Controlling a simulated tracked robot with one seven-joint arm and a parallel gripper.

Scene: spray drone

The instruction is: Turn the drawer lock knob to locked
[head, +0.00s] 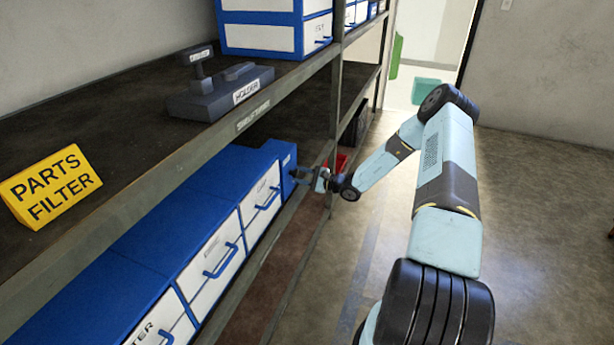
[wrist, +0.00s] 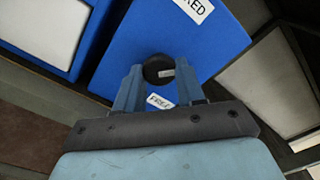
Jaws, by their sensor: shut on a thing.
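The lock knob (wrist: 152,66) is a dark round knob on a blue panel (wrist: 205,50), seen in the wrist view with a small pale mark on its face. A white label ending in "ED" (wrist: 195,8) is above it, partly cut off by the frame edge. A "FREE" label (wrist: 160,101) is below it. My gripper (wrist: 160,75) is shut on the knob, one finger on each side. In the head view my gripper (head: 300,175) reaches the blue end panel (head: 288,158) beside the drawers; the knob is too hidden there to make out.
A row of white-fronted blue drawers (head: 215,262) with blue handles fills the lower shelf. The upper shelf (head: 130,150) overhangs it and carries a dark holder (head: 220,95) and a yellow "PARTS FILTER" sign (head: 50,187). A shelf post stands close behind my gripper. The floor (head: 550,240) at right is clear.

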